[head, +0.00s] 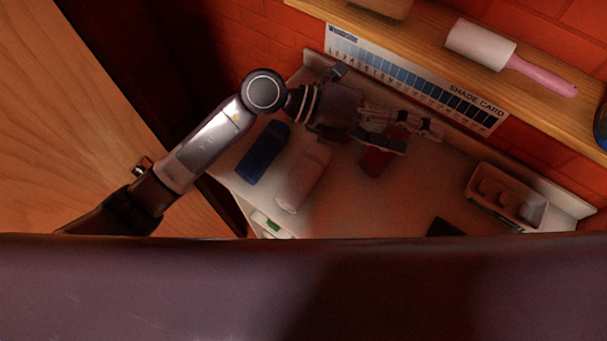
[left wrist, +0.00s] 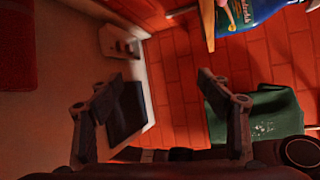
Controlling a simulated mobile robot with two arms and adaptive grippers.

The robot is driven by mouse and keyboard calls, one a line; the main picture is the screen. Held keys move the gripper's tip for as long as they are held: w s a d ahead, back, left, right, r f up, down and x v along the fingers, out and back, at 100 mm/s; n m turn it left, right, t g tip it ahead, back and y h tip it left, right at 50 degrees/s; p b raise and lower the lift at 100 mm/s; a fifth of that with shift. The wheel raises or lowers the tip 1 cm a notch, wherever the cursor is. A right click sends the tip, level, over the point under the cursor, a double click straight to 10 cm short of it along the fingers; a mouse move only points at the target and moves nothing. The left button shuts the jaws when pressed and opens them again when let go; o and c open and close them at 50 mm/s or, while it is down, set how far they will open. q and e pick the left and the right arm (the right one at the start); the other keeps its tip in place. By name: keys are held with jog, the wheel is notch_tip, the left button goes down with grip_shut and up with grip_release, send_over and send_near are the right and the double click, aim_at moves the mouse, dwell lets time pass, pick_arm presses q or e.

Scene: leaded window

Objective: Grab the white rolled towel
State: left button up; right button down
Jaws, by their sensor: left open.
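The white rolled towel (head: 303,178) lies on the pale counter (head: 340,215) in the head view, between a blue rolled towel (head: 263,152) and a red one (head: 380,160). My left gripper (head: 418,136) is open and empty, to the right of the white towel and apart from it, above the red towel and partly covering it. In the left wrist view the open fingers (left wrist: 160,98) have nothing between them, and the white towel does not show. A red thing (left wrist: 15,45), perhaps the red towel, is at the upper left. My right gripper is not in view.
A tray (head: 540,214) with several pieces stands at the counter's right end. A dark flat thing (head: 445,228) lies near the front edge. Above, a wooden shelf (head: 420,25) holds a pink-handled roller (head: 482,45). The wrist view shows green cloth (left wrist: 255,115) and a blue bottle (left wrist: 245,12).

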pick_arm(q)
jog(key=w+a+f+m+y, duration=0.1)
jog(key=w+a+f+y, duration=0.1)
jog(key=a+f+y, duration=0.55)
jog(key=t+y, duration=0.1)
jog(key=y, duration=0.3)
send_over(306, 161)
jog(key=x, duration=0.4)
jog(key=a+x, duration=0.1)
jog(key=x, duration=0.2)
jog(key=shift+w+a+f, duration=0.15)
jog(key=shift+w+f, duration=0.05)
jog(key=shift+w, duration=0.2)
jog(key=shift+a+f+y+b, duration=0.25)
jog(key=shift+f+b, duration=0.15)
jog(key=shift+f, duration=0.2)
jog(key=shift+a+f+y+b, duration=0.2)
jog(key=shift+f+b, duration=0.15)
jog(key=shift+f, duration=0.25)
jog(key=b+x, duration=0.3)
jog(key=x, duration=0.2)
jog(key=shift+w+f, duration=0.1)
jog(key=shift+f, duration=0.25)
jog(key=shift+c, duration=0.4)
jog(key=c, duration=1.2)
